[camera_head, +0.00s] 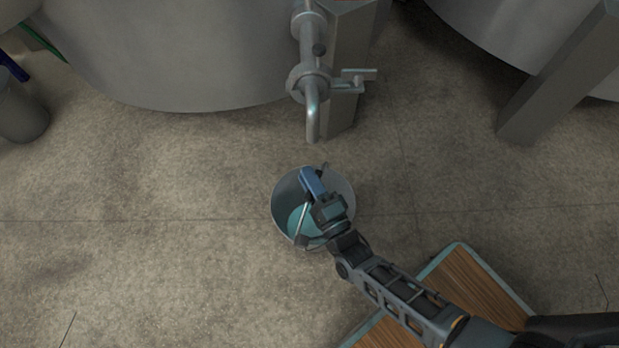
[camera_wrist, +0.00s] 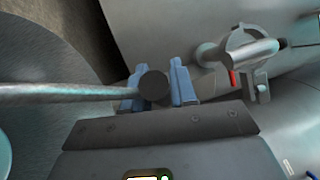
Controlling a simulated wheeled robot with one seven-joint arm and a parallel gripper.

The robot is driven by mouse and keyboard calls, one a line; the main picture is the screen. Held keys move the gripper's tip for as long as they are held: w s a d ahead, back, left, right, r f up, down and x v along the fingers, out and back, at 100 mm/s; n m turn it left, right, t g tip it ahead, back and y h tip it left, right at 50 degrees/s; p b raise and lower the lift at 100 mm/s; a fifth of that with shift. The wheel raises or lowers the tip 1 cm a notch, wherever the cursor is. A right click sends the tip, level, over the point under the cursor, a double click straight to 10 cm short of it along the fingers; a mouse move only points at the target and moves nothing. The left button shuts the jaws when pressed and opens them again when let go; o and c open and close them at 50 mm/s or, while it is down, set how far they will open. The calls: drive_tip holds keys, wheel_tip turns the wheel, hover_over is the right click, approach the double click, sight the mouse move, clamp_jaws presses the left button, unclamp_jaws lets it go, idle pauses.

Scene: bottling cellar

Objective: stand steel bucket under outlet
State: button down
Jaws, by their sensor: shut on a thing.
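The steel bucket (camera_head: 283,208) is on or just above the floor in the middle of the head view; I cannot tell which. Its inside looks pale teal. My gripper (camera_head: 312,183) is over the bucket's mouth. In the wrist view my gripper (camera_wrist: 155,88) is shut on the bucket's handle (camera_wrist: 60,92), at a dark round grip. The bucket (camera_wrist: 35,75) fills the left of that view. The outlet (camera_head: 313,118) is a bent steel pipe with a valve, pointing down, just beyond the bucket. It also shows in the wrist view (camera_wrist: 250,50). The bucket is in front of the outlet, not directly below it.
A large steel tank (camera_head: 180,50) stands behind, with a grey leg (camera_head: 345,90) beside the outlet. Another leg (camera_head: 555,85) is at the right. A grey bin (camera_head: 20,110) is at the left. A wooden-topped piece (camera_head: 475,285) lies at lower right. The floor at left is clear.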

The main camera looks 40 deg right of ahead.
drive_tip(key=shift+f+b, duration=0.5)
drive_tip(key=shift+b, duration=0.2)
drive_tip(key=c, duration=1.2)
unclamp_jaws()
drive_tip(key=o, duration=0.4)
drive_tip(key=shift+f, duration=0.1)
drive_tip(key=shift+s, duration=0.15)
drive_tip(key=shift+p+v, duration=0.6)
drive_tip(key=shift+v, duration=3.15)
